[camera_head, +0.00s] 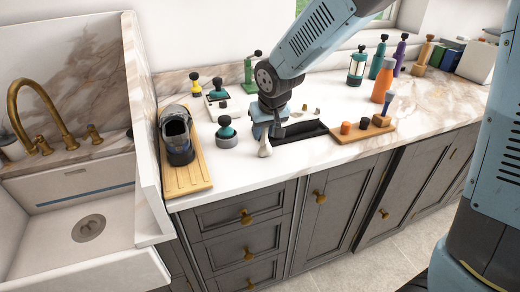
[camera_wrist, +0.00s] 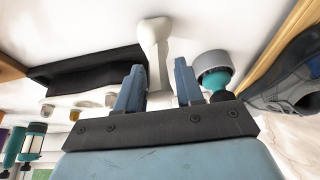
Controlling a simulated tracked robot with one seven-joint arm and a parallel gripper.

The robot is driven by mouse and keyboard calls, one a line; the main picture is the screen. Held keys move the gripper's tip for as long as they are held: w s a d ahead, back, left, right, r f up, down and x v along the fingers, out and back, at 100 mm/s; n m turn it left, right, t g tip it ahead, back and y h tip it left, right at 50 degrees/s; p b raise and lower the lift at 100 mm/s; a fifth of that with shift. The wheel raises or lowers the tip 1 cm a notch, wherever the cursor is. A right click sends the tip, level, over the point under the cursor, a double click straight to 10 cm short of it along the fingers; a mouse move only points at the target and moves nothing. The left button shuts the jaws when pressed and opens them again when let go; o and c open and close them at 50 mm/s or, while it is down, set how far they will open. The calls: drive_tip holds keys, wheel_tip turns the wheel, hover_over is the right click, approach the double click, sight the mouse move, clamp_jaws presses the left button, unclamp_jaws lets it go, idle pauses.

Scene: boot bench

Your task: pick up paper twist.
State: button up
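A white piece with a broad rounded end and a narrower stem, which looks like the paper twist (camera_head: 264,147), is at the front of the white counter, just below my gripper (camera_head: 268,128). In the wrist view the paper twist (camera_wrist: 153,36) points away from my gripper (camera_wrist: 160,66), its narrow end reaching between the two fingers. The fingers are apart, with a gap showing on the right finger's side; the left finger is close to the twist, and I cannot tell if they touch. In the head view my gripper hides part of its upper end.
A black tray (camera_head: 306,130) lies just right of my gripper. A teal-topped grey brush or pot (camera_head: 226,138) stands close on the left. Further left a dark shoe (camera_head: 178,140) sits on a wooden board (camera_head: 188,180). A wooden block with jars (camera_head: 368,134) is on the right.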

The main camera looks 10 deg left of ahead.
drive_tip(key=c, duration=0.6)
drive_tip(key=shift+r, duration=0.1)
